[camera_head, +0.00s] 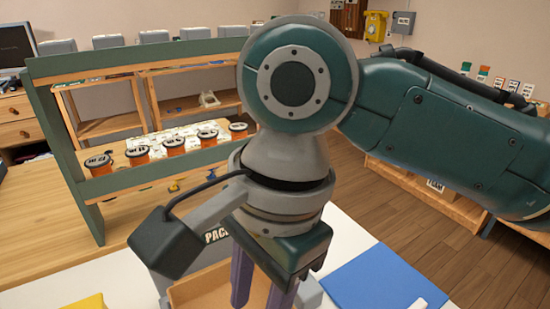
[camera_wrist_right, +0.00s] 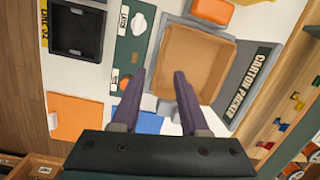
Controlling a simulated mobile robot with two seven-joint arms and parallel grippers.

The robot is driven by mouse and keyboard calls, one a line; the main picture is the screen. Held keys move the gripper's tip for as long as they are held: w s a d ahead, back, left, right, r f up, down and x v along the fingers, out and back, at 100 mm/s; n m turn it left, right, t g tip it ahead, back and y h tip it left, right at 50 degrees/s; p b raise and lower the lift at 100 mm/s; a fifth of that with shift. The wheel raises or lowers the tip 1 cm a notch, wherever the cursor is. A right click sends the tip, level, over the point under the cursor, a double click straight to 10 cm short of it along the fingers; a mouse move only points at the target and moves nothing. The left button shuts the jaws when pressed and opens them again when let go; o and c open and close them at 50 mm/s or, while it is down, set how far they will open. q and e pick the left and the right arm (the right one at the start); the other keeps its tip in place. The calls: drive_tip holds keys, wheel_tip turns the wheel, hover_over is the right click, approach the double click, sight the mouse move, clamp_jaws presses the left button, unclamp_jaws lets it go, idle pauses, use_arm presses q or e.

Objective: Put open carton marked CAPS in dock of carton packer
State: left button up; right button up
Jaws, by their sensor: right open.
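An open brown cardboard carton (camera_wrist_right: 200,60) sits within the grey frame of the carton packer (camera_wrist_right: 250,85), which bears a CARTON PACKER label in the right wrist view. In the head view part of the carton (camera_head: 208,293) shows below the partly hidden packer sign (camera_head: 217,236). I cannot see a CAPS mark. My right gripper (camera_wrist_right: 158,80) is open and points down at the carton's left side in the wrist view. Its purple fingers appear on either side of that wall; I cannot tell whether they touch it. The right gripper (camera_head: 262,292) hides much of the carton in the head view. My left gripper is not in view.
A green rack (camera_head: 90,213) with several orange jars (camera_head: 172,148) stands behind the packer. A blue sheet (camera_head: 385,277) lies to the right.

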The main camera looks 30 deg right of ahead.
drive_tip(key=s+f+n+t+y, duration=0.1)
drive_tip(key=s+f+n+t, duration=0.1)
drive_tip(key=s+n, duration=0.6)
drive_tip(key=s+d+n+t+h, duration=0.1)
drive_tip(key=s+d+n+h, duration=0.1)
drive_tip(key=d+n, duration=0.7)
drive_tip(key=shift+s+n+h, duration=0.3)
drive_tip(key=shift+s, duration=0.4)
